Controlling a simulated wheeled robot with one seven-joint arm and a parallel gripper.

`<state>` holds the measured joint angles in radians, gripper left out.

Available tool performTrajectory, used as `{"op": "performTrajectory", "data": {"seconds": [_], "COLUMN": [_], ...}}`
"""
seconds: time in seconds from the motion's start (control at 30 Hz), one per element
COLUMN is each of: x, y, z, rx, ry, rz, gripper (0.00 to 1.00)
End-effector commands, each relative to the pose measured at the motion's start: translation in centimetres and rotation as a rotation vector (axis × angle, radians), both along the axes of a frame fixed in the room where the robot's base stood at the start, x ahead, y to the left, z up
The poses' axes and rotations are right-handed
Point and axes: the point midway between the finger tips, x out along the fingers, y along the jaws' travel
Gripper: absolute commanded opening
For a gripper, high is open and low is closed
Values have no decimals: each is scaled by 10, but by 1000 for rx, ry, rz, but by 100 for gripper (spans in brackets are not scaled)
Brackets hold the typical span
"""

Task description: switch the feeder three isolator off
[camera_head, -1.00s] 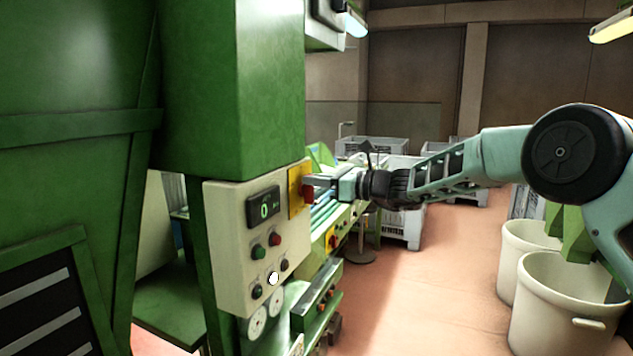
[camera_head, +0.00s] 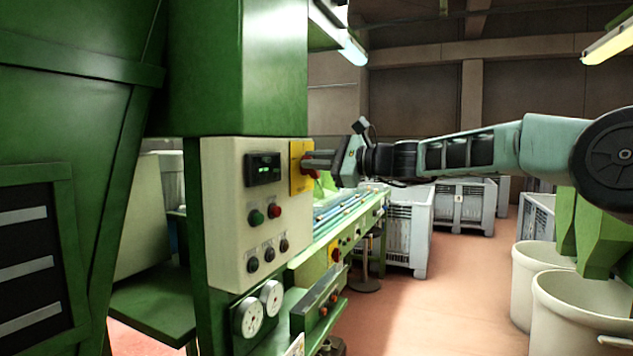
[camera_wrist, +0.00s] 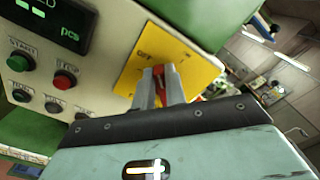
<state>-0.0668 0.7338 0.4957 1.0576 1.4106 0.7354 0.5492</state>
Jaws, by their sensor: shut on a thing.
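The isolator has a red handle (camera_wrist: 158,75) on a yellow plate (camera_wrist: 168,52), on the side of a cream control box (camera_head: 228,215). In the head view the yellow plate (camera_head: 302,167) is at the box's upper right edge. My gripper (camera_head: 312,163) reaches in from the right and is shut on the red handle. In the wrist view my gripper's two grey fingers (camera_wrist: 160,86) stand on either side of the handle. The letters "OFF" show on the plate's upper left; its other lettering is partly hidden. The handle looks turned in the wrist view, but its exact setting is unclear.
The box carries a lit display (camera_head: 264,169), a green button (camera_head: 256,217), a red button (camera_head: 274,210) and several black knobs. A green machine (camera_head: 75,110) stands at the left. Grey crates (camera_head: 465,205) and cream bins (camera_head: 575,310) stand right, with open floor between.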

Motion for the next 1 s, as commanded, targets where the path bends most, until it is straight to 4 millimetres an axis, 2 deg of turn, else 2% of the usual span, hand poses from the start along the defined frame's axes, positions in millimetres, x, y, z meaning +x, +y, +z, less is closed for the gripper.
{"op": "performTrajectory", "data": {"seconds": [0.03,0.6,1.0], "x": [-1,-6,-7], "y": [0,2,2], "z": [-8,-18,-21], "rx": [-14,-190,-258], "ry": [-44,-522,-707], "rz": [-1,0,0], "gripper": [0,0,0]}}
